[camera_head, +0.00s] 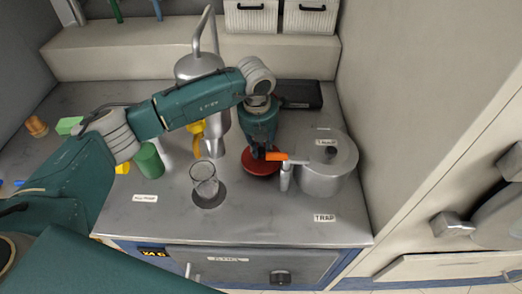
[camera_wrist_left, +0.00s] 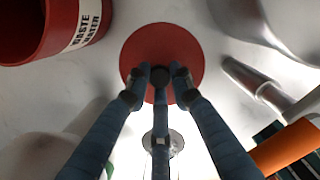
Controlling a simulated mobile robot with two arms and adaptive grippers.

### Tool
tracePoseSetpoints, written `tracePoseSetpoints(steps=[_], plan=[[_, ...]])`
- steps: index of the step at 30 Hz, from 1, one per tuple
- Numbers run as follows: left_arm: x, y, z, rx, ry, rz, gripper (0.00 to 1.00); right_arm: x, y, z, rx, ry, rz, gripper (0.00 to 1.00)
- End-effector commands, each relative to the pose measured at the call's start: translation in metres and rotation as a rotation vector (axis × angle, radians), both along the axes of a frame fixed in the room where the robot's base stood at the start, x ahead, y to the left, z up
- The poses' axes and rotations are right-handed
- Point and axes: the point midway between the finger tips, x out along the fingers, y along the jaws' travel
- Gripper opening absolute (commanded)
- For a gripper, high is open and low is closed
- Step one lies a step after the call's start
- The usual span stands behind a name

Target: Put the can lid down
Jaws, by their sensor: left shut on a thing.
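The can lid (camera_head: 262,165) is a red disc under my left gripper (camera_head: 261,149) in the head view, left of the silver pot. In the left wrist view the round red lid (camera_wrist_left: 160,45) lies straight ahead of the fingers. My left gripper (camera_wrist_left: 160,76) is shut on the dark knob at the lid's middle. I cannot tell whether the lid touches the counter. A red can (camera_wrist_left: 45,28) with a waste water label stands at the top left of the wrist view, apart from the lid. My right gripper is not in view.
A clear glass (camera_head: 204,178) stands to the left, near a green cylinder (camera_head: 148,159). The counter's front strip (camera_head: 262,220) is clear.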

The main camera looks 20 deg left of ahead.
Motion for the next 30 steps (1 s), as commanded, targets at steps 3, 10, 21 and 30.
tracePoseSetpoints(steps=[3,10,21,30], plan=[[-0.001,0.000,-0.018,0.000,0.004,0.000,0.00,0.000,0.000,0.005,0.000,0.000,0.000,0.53],[0.000,0.000,-0.021,0.000,0.000,0.000,0.00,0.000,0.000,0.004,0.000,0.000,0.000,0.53],[0.000,0.000,-0.024,0.001,0.001,0.000,0.41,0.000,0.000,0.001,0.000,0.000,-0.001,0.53],[0.000,0.000,-0.017,0.000,-0.001,0.000,0.41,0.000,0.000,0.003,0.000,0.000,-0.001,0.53]])
